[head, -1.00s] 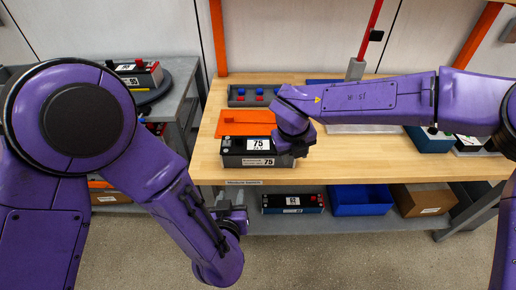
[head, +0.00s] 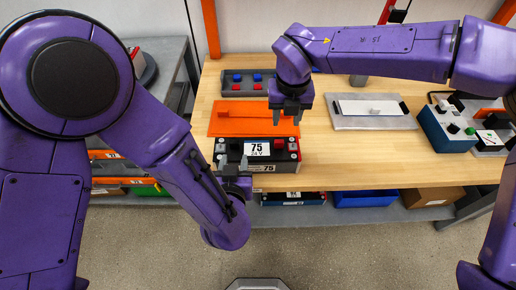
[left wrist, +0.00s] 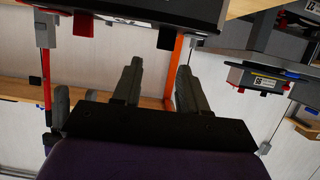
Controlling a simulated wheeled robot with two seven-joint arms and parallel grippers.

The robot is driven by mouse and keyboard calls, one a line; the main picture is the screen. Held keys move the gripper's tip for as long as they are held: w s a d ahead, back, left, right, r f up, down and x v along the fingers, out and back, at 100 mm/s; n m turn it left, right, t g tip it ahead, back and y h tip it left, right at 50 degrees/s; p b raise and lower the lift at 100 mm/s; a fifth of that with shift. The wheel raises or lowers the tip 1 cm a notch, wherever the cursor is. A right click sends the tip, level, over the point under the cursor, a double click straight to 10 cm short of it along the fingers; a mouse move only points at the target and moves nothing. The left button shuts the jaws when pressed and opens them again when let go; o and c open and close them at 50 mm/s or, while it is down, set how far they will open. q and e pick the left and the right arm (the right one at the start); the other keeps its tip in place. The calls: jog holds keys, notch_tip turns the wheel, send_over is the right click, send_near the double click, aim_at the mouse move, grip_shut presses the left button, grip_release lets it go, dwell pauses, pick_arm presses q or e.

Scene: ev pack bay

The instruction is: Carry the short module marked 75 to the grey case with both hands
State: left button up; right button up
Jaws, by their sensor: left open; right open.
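The short module marked 75 (head: 285,168) sits on the wooden bench near its front edge. It is dark with a white label on top and red and black parts at its ends. My left gripper (head: 236,172) is open at the module's left front and overlaps it in the head view; I cannot tell if they touch. Its open, empty fingers (left wrist: 158,82) show in the left wrist view, below a close dark box that I cannot identify for sure. My right gripper (head: 290,112) is open, pointing down above the module's right rear. I cannot make out a grey case.
An orange tray (head: 225,125) lies right behind the module. A grey rack (head: 232,90) with blue and red pieces stands behind it. A silver plate (head: 345,123) and a blue-grey box (head: 433,128) are to the right. A blue bin (head: 365,199) is on the lower shelf.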

aim_at(234, 144)
pick_arm(q)
jog(key=x, duration=0.6)
jog(key=a+x, duration=0.1)
jog(key=x, duration=0.3)
jog(key=shift+f, duration=0.1)
pick_arm(e)
jog(key=f, duration=0.7)
jog(key=w+a+f, duration=0.1)
jog(key=f, duration=0.2)
jog(key=shift+f, duration=0.2)
jog(key=shift+d, duration=0.1)
pick_arm(q)
jog(key=shift+d, duration=0.1)
grip_shut()
pick_arm(e)
grip_shut()
jog(key=shift+r, duration=0.1)
jog(key=shift+r, duration=0.1)
